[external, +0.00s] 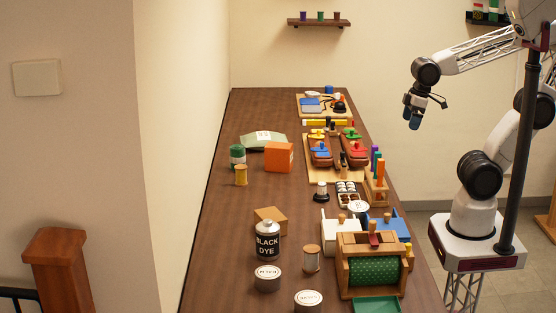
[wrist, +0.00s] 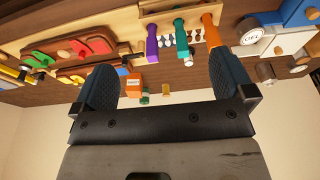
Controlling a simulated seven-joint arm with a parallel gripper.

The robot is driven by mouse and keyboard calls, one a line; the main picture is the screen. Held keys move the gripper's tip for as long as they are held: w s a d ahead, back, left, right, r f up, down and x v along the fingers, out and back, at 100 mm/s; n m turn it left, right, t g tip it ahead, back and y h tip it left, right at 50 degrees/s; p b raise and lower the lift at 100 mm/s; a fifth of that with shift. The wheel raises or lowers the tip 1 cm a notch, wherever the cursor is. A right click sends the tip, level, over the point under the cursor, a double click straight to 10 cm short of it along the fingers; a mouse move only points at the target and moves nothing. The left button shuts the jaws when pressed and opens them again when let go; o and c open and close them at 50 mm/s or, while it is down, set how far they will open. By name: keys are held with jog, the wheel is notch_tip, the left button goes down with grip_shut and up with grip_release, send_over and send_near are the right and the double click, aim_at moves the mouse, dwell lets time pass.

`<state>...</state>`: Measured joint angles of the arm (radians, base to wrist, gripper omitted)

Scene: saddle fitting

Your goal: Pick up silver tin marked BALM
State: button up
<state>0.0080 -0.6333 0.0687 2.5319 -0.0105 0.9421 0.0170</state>
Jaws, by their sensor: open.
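Two short silver tins with white lids stand at the near end of the bench. The left tin (external: 267,284) has upside-down lettering that looks like BALM. The right tin (external: 308,307) has lettering too small to read. A third round white lid (external: 358,206) lies farther back, by the blue and white boxes. My gripper (external: 412,118) hangs in the air right of the bench, well away from these tins. In the wrist view my gripper (wrist: 165,88) is open, with nothing between its fingers.
A BLACK DYE bottle (external: 267,243) stands right behind the left tin. A wooden spool (external: 311,259) and a wooden frame with a green roller (external: 374,270) stand to the right. An orange box (external: 279,157) is farther back.

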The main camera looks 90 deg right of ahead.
jog(key=shift+w, duration=0.1)
jog(key=w+a+r+n, duration=0.1)
jog(key=w+a+n, duration=0.1)
jog(key=w+a, duration=0.5)
jog(key=w+a+r+n, duration=0.2)
jog(key=w+a+n, duration=0.1)
jog(key=w, duration=0.8)
jog(key=w+a+r+n, duration=0.1)
jog(key=w+a+n, duration=0.1)
jog(key=w+a, duration=0.6)
jog(key=n+g, duration=0.1)
jog(key=n, duration=0.8)
send_over(272, 271)
notch_tip(272, 271, down, 20)
jog(key=shift+d+f, duration=0.15)
jog(key=shift+f, duration=0.05)
jog(key=shift+a+f, duration=0.15)
jog(key=shift+a, duration=0.05)
